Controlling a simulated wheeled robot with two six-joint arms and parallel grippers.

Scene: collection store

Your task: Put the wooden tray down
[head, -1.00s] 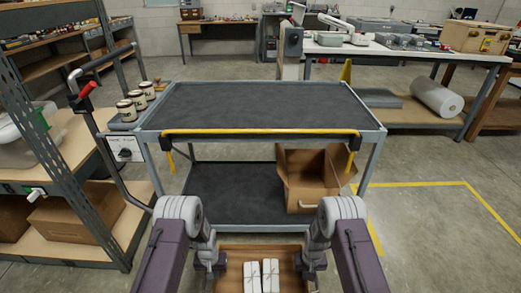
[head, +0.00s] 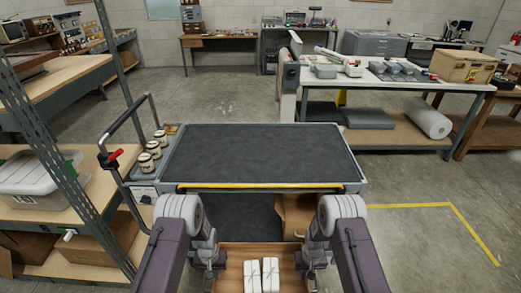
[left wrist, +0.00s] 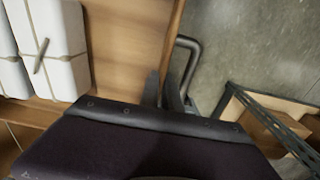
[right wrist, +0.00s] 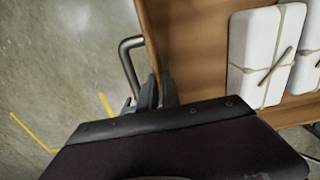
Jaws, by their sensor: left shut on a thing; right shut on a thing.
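The wooden tray (head: 237,257) is at the bottom of the head view, held low in front of me between my two arms. It carries white tied bundles (head: 252,276), which also show in the left wrist view (left wrist: 60,40) and the right wrist view (right wrist: 262,50). My left gripper (head: 212,262) is shut on the tray's left side; its fingers show in the left wrist view (left wrist: 165,92). My right gripper (head: 312,262) is shut on the tray's right side; its fingers show in the right wrist view (right wrist: 150,92). The tray's near edge is out of the head view.
A grey cart (head: 262,152) with a clear dark top stands just ahead, its yellow bar (head: 260,187) facing me. Jars (head: 152,150) stand at its left. A cardboard box (head: 294,216) is on its lower shelf. Shelving (head: 75,218) stands close at left; floor is open at right.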

